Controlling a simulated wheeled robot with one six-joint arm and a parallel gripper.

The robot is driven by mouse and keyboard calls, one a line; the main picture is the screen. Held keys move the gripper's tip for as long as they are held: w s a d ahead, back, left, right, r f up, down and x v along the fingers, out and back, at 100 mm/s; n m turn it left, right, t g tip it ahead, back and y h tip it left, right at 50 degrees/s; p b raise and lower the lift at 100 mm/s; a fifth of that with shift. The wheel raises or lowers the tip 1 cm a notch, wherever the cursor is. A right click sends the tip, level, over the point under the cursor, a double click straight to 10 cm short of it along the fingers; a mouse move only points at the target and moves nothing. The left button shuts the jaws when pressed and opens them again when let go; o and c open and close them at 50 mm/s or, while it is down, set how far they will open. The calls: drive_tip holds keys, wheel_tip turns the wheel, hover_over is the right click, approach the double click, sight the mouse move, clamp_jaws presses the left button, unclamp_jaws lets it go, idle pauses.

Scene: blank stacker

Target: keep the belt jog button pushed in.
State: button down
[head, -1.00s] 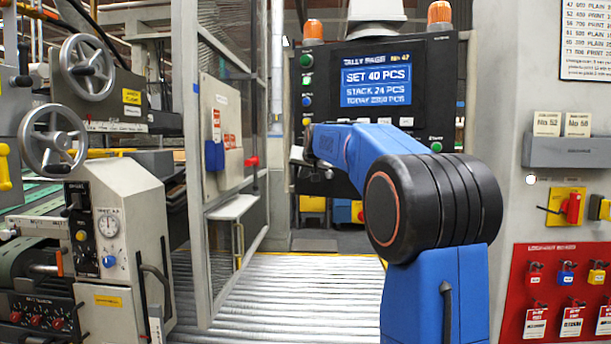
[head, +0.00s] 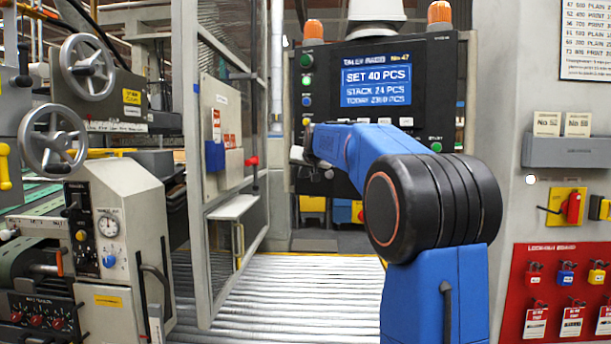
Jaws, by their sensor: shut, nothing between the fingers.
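A black control panel (head: 425,75) with a lit blue screen (head: 376,88) stands ahead. Another green button (head: 436,147) is at the lower right. Labels are too small to read, so I cannot tell which button is the belt jog. My gripper (head: 297,155) is small and partly hidden by my blue arm, at the panel's lower left edge. It is shut and empty. Contact with a button cannot be seen.
A mesh guard gate (head: 230,150) with a white box stands left of the panel. A grey machine console with handwheels (head: 88,67) is further left. A roller floor (head: 270,290) lies between. A red lockout board (head: 565,295) hangs on the right wall.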

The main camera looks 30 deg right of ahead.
drive_tip(key=shift+d, duration=0.15)
drive_tip(key=shift+w+d, duration=0.2)
drive_tip(key=shift+w+d, duration=0.25)
drive_tip(key=shift+d, duration=0.1)
idle(2.0)
idle(1.2)
drive_tip(key=shift+s+a, duration=0.5)
drive_tip(key=shift+a, duration=0.2)
drive_tip(key=shift+a, duration=0.1)
drive_tip(key=shift+s+a, duration=0.75)
drive_tip(key=shift+a, duration=0.2)
drive_tip(key=shift+s+a, duration=0.7)
drive_tip(key=shift+a, duration=0.25)
drive_tip(key=shift+s+a, duration=0.1)
